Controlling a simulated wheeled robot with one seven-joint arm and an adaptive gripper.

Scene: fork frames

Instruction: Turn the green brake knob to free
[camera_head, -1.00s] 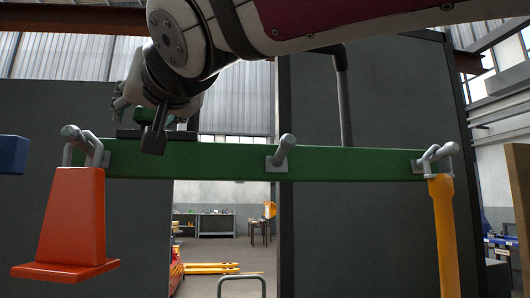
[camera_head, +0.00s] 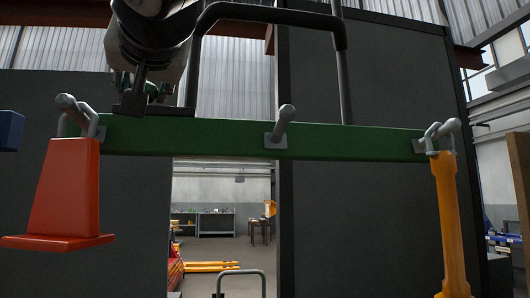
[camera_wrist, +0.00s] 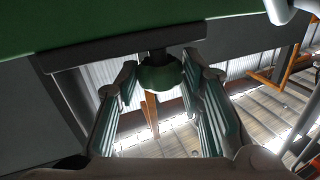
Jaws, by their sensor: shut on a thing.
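The green brake knob (camera_wrist: 160,76) shows in the wrist view, on a short dark stem below a dark plate (camera_wrist: 125,48). My gripper (camera_wrist: 160,68) has its two ribbed fingers on either side of the knob, shut on it. In the head view my gripper is mostly hidden behind my wrist (camera_head: 150,45), above the left part of the green beam (camera_head: 350,144). The knob's markings and its angle cannot be read.
An orange cone (camera_head: 66,190) hangs from the beam's left hook, and a yellow bar (camera_head: 447,220) hangs from the right hook. A grey peg (camera_head: 281,125) sticks out mid-beam. A black tube frame (camera_head: 340,70) rises behind it.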

